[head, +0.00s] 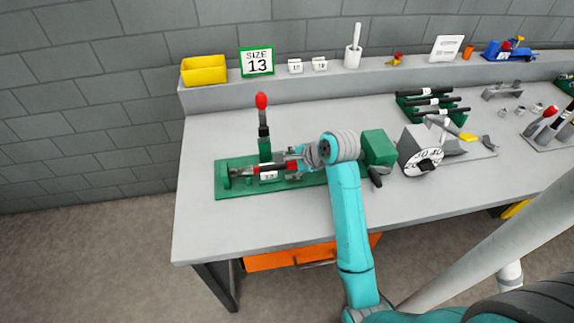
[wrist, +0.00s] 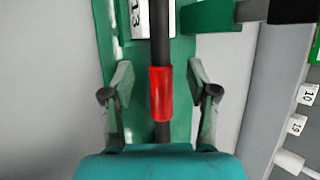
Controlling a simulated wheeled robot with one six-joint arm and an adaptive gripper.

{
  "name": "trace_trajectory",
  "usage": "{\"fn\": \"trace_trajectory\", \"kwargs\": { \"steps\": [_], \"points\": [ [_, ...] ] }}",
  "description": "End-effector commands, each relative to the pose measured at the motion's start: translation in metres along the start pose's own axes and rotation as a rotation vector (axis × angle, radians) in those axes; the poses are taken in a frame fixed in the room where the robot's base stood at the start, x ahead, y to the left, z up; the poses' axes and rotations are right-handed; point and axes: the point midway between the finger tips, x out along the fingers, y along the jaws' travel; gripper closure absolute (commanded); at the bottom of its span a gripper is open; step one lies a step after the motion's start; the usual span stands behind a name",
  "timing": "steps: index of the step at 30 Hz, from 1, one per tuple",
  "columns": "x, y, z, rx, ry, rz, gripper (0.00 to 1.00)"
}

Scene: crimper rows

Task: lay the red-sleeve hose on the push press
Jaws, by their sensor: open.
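The push press (head: 228,188) is a long green base with a red-knobbed lever (head: 262,101) standing upright and a white plate marked 13 (head: 269,175). The red-sleeve hose (wrist: 161,93) is black with a red band and lies lengthwise along the green press (wrist: 183,75) in the wrist view. Its red sleeve also shows in the head view (head: 292,166). My gripper (wrist: 160,82) is open, with one finger on each side of the sleeve and a visible gap on both sides. The hose's near end is hidden under my gripper body.
A green rack (head: 412,113) with several black hoses stands to the right, behind a dial device (head: 421,163). A yellow bin (head: 204,70) and a SIZE 13 sign (head: 257,61) stand on the back ledge. The table's front left is clear.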

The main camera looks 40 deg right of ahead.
Motion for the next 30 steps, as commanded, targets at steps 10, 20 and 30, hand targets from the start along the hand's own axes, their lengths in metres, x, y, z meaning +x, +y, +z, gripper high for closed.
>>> {"fn": "trace_trajectory", "kwargs": {
  "steps": [10,20,30],
  "points": [
    [-0.068,-0.001,-0.001,0.000,0.002,-0.003,0.41],
    [-0.093,0.000,0.000,0.000,0.001,0.000,0.41],
    [-0.093,0.000,0.000,0.000,0.001,0.000,0.41]
  ]
}}
